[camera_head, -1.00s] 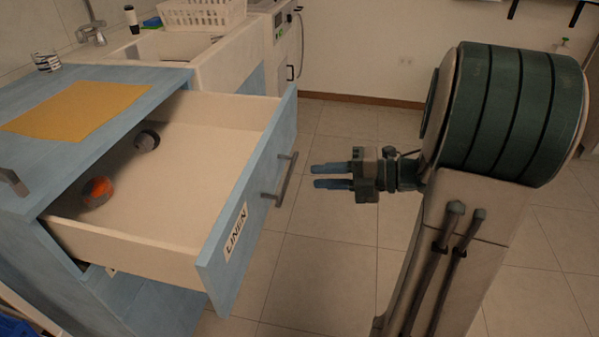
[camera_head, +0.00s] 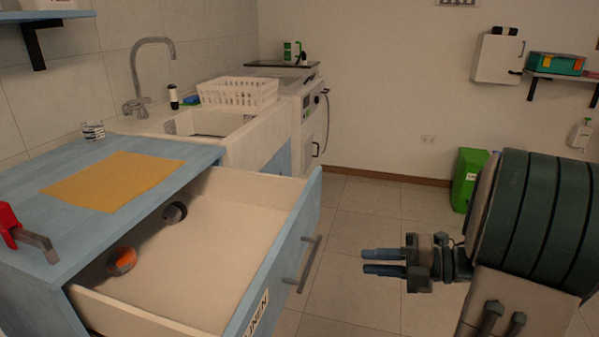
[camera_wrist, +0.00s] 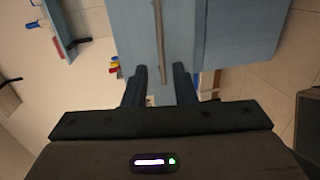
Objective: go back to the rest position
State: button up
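My gripper (camera_head: 384,262) hangs in free air to the right of the open drawer (camera_head: 235,222), with its fingers pointing left toward the drawer's front. Its two blue fingers are apart and nothing shows between them. In the wrist view the fingers (camera_wrist: 160,85) are also spread, with the drawer's handle (camera_wrist: 160,45) seen beyond them. In the head view the handle (camera_head: 303,263) is left of the fingertips, with a gap between.
An orange-and-grey object (camera_head: 122,261) and a dark one (camera_head: 174,212) lie in the drawer. A yellow mat (camera_head: 115,180) is on the blue counter. A sink (camera_head: 215,125) with a white basket (camera_head: 238,92) stands behind. A green bin (camera_head: 466,178) is by the wall. The floor around my gripper is clear.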

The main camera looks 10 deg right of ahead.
jog(key=w+d+r+m+t+h+p, duration=0.3)
jog(key=w+r+m+t+h+p, duration=0.4)
jog(key=w+r+m+h+p, duration=0.6)
jog(key=s+d+r+m+g+h+p, duration=0.1)
jog(key=s+r+m+g+h+p, duration=0.15)
jog(key=s+r+m, duration=0.45)
jog(key=s+a+r+m+g+p, duration=0.1)
jog(key=s+a+m+g+p, duration=0.3)
jog(key=s, duration=0.5)
jog(key=s+a+m+g+y+p, duration=0.1)
jog(key=s+a+m+g+p, duration=0.3)
jog(key=s+a+m, duration=0.3)
jog(key=shift+s+r+p, duration=0.4)
jog(key=shift+s+p, duration=0.25)
jog(key=shift+s, duration=0.25)
